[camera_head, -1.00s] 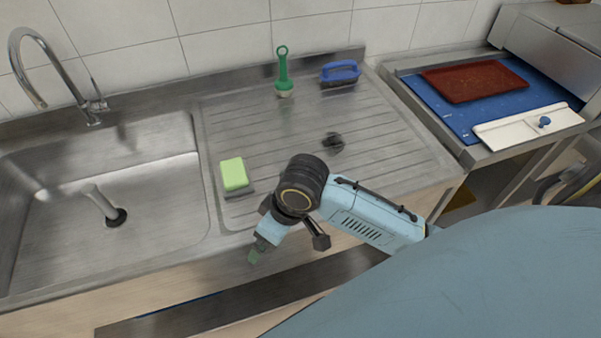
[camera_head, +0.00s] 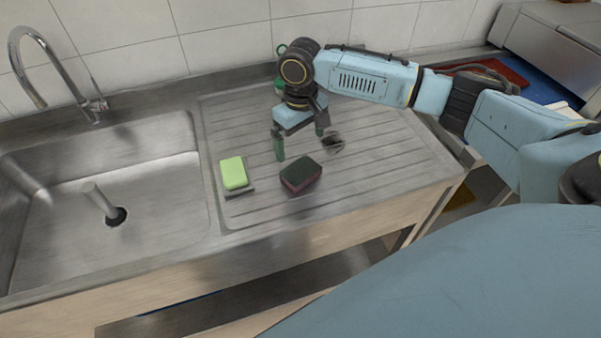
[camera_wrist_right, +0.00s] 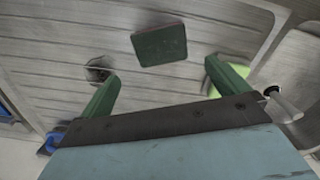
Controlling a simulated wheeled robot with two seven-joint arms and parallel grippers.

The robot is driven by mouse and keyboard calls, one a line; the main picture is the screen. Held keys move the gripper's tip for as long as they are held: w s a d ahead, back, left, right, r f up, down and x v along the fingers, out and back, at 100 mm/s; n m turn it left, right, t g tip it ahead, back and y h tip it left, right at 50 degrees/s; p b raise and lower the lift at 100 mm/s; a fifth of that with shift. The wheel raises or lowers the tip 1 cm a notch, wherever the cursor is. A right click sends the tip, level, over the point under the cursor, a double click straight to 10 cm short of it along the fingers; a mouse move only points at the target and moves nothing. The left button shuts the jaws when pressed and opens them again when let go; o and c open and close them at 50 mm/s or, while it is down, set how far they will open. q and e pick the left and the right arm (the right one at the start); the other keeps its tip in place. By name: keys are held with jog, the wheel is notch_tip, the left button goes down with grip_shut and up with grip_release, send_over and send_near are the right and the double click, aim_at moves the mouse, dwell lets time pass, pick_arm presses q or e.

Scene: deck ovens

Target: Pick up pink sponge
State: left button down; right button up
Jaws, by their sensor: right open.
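The pink sponge (camera_head: 301,176) lies on the ribbed steel drainboard, with a dark green top and a dull pink side. In the right wrist view its dark green top (camera_wrist_right: 159,45) shows beyond the fingertips. My right gripper (camera_head: 299,145) is open and empty, fingers pointing down. In the head view it is just behind the sponge and apart from it. In the right wrist view the two green fingers stand wide apart, with the sponge ahead between their lines. My left gripper is not in view.
A light green sponge (camera_head: 234,173) lies left of the pink sponge, beside the sink basin (camera_head: 150,165). A small dark scourer (camera_head: 334,142) lies right of my gripper. A faucet (camera_head: 60,75) stands at the back left. The drainboard's front strip is clear.

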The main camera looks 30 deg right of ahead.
aim_at(300, 169)
notch_tip(300, 169, down, 10)
jog(key=shift+r, duration=0.25)
jog(key=shift+s, duration=0.1)
jog(key=c, duration=0.9)
jog(key=shift+o, duration=0.2)
jog(key=shift+r, duration=0.15)
notch_tip(300, 169, up, 10)
